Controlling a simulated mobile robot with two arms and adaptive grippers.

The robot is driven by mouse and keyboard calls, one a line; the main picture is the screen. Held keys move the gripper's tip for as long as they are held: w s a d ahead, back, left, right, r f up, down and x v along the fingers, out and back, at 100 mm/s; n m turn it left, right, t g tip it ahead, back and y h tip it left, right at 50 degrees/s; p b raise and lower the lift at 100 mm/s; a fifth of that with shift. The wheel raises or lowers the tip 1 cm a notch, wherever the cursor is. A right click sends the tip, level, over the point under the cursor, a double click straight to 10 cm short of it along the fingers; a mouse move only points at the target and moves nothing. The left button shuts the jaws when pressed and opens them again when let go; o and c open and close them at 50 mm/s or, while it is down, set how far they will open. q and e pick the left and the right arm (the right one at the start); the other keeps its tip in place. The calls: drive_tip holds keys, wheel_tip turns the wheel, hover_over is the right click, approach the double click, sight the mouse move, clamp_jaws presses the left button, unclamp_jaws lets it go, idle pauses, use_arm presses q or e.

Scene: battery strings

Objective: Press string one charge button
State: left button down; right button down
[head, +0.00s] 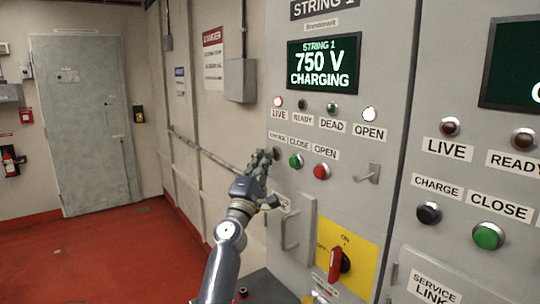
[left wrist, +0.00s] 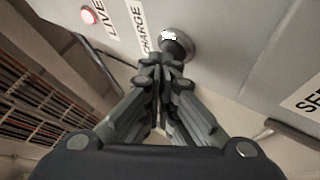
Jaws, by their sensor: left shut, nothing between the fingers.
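The string one panel (head: 340,100) stands at the centre right of the head view, with a screen (head: 323,62) reading "STRING 1 750 V CHARGING". Its charge button (head: 276,153) is dark and partly hidden by my gripper. My left gripper (head: 266,160) is shut and empty, with its fingertips at the button. In the left wrist view the round charge button (left wrist: 177,42) sits just beyond the shut fingertips (left wrist: 161,62), under the CHARGE label (left wrist: 146,28). I cannot tell whether the tips touch it. My right gripper is not in view.
Right of the charge button are a green close button (head: 296,161) and a red open button (head: 321,171). Below are a service link handle (head: 290,232) and a red rotary switch (head: 337,264). A second string panel (head: 480,160) stands at the right. Red floor (head: 110,255) is clear at left.

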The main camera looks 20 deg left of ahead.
use_arm(q)
drive_tip(key=shift+d+h, duration=0.2)
drive_tip(key=shift+h, duration=0.1)
drive_tip(key=s+a+p, duration=0.2)
drive_tip(key=s, duration=0.1)
drive_tip(key=s+a+p, duration=0.1)
drive_tip(key=s, duration=0.1)
drive_tip(key=shift+a, duration=0.1)
idle(0.6)
drive_tip(key=shift+f, duration=0.1)
